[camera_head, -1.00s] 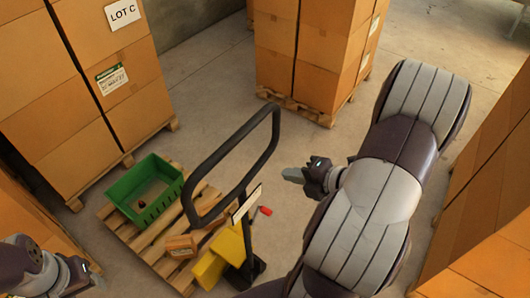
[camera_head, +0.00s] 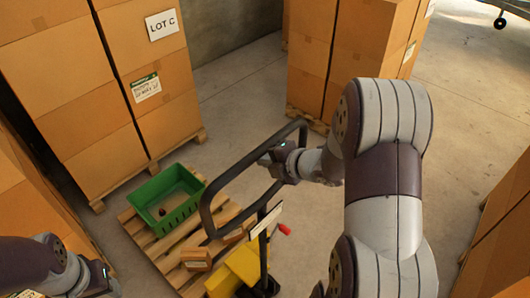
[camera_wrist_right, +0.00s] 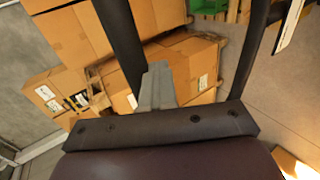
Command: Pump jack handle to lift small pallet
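The black looped jack handle (camera_head: 222,177) stands tilted above the yellow jack (camera_head: 242,262). The small wooden pallet (camera_head: 141,232) lies beside it, carrying a green crate (camera_head: 153,188) and a small brown box (camera_head: 196,258). My right gripper (camera_head: 268,160) is at the right side of the loop, overlapping its bar. In the right wrist view, the grey fingers (camera_wrist_right: 156,86) look close together between two dark bars of the handle (camera_wrist_right: 122,42). Whether they clamp a bar is hidden. My left gripper (camera_head: 104,275) is at the lower left, away from the handle; its fingers are unclear.
Stacked cartons on pallets stand at the back left (camera_head: 85,90) and back centre (camera_head: 335,55). More cartons (camera_head: 500,225) line the right edge. A red-tipped part (camera_head: 284,229) shows by the jack. Open concrete floor lies behind my right arm.

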